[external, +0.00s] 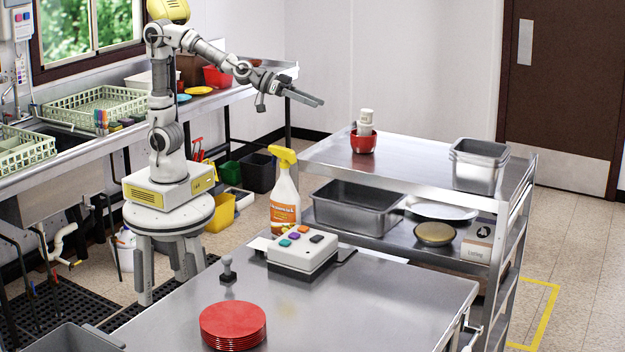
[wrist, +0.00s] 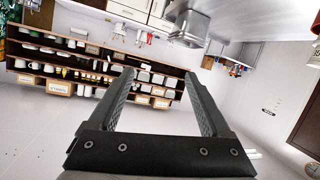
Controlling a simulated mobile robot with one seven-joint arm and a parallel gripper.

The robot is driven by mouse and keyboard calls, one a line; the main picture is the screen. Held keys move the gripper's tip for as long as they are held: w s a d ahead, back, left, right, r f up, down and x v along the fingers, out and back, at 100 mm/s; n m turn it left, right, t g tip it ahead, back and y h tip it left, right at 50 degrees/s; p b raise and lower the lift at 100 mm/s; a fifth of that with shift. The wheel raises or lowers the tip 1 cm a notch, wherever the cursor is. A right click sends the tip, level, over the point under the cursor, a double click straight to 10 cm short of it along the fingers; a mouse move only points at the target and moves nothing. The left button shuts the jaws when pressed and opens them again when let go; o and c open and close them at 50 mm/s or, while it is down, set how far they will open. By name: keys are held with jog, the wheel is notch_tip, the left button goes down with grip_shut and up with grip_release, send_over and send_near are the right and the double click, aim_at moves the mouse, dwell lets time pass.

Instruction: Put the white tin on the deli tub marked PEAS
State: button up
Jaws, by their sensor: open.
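My gripper (external: 305,98) is raised in the air to the right of my base, above the floor between the wall counter and the steel cart. In the wrist view my gripper (wrist: 157,80) is open, with its two fingers apart and nothing between them. I cannot pick out a white tin or a deli tub marked PEAS for certain in either view. White cup-like pieces (external: 365,117) stand in a red bowl (external: 363,143) on the cart top; no marking on them is readable. Small white items on the far shelves (wrist: 60,58) are too small to tell.
The steel cart (external: 420,165) holds stacked steel pans (external: 480,168) on top. The front steel table (external: 370,310) carries red plates (external: 233,325), a spray bottle (external: 285,195) and a white button box (external: 302,250). Green racks (external: 95,105) stand by the sink. Much of the cart top is clear.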

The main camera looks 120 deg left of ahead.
jog(key=s+d+f+m+g+h, duration=0.25)
jog(key=s+d, duration=0.35)
jog(key=s, duration=0.3)
jog(key=s+f+m+g, duration=0.1)
jog(key=s+f+g, duration=0.2)
jog(key=s, duration=0.7)
jog(key=s+d+f+m+g, duration=0.1)
jog(key=s+f+g, duration=0.2)
jog(key=s+f, duration=0.3)
jog(key=s, duration=0.5)
